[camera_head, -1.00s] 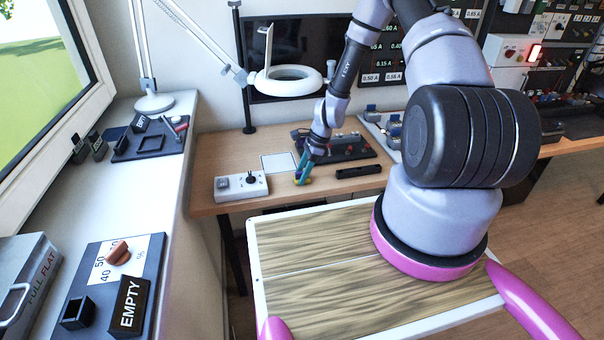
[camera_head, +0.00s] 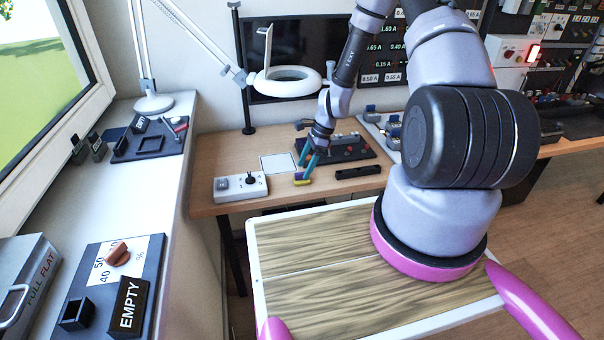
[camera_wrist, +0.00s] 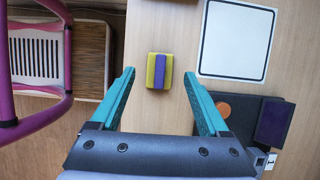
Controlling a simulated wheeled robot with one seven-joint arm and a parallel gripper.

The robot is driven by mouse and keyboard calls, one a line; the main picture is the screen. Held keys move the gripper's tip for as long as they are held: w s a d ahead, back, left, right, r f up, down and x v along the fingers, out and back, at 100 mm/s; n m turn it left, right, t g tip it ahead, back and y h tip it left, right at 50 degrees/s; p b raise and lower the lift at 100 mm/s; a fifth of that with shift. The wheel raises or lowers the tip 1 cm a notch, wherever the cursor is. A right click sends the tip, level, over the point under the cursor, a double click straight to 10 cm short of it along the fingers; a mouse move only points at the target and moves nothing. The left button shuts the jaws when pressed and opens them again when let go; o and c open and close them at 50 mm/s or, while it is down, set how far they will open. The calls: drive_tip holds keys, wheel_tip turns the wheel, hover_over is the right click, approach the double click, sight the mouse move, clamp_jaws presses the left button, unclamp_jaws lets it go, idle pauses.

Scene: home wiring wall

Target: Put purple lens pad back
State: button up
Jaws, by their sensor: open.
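A small pad, yellow on both sides with a purple band down its middle (camera_wrist: 160,71), lies on the wooden table. The same pad shows in the head view (camera_head: 301,178), near the table's front edge. My gripper (camera_head: 305,164) is open and empty above it. In the wrist view its teal fingers stand apart on either side of the pad in the picture, not touching it. A dark board (camera_wrist: 240,108) at the right of the wrist view carries an orange disc and a dark purple rectangle (camera_wrist: 273,122). I cannot tell which spot belongs to the pad.
A white square with a dark border (camera_head: 278,163) lies beside the pad. A white switch box (camera_head: 241,187) stands to its left and a black bar (camera_head: 358,172) to its right. A ring magnifier lamp (camera_head: 287,80) hangs behind. Bare tabletop surrounds the pad.

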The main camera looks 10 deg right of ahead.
drive_tip(key=v, duration=0.8)
drive_tip(key=shift+d+r, duration=0.15)
drive_tip(key=shift+r, duration=0.15)
drive_tip(key=s+r+n+t+h, duration=0.15)
drive_tip(key=r+n, duration=0.25)
drive_tip(key=r, duration=1)
drive_tip(key=s+r+n+t, duration=0.2)
drive_tip(key=s+r+n, duration=0.1)
drive_tip(key=r, duration=1.1)
drive_tip(key=s+d+r+n+t, duration=0.1)
drive_tip(key=s+r+n+t, duration=0.2)
drive_tip(key=s+r+n, duration=0.4)
drive_tip(key=s+r+h, duration=0.1)
drive_tip(key=s+r, duration=0.6)
drive_tip(key=s, duration=0.4)
drive_tip(key=shift+r+t, duration=0.35)
drive_tip(key=shift+w+d, duration=0.1)
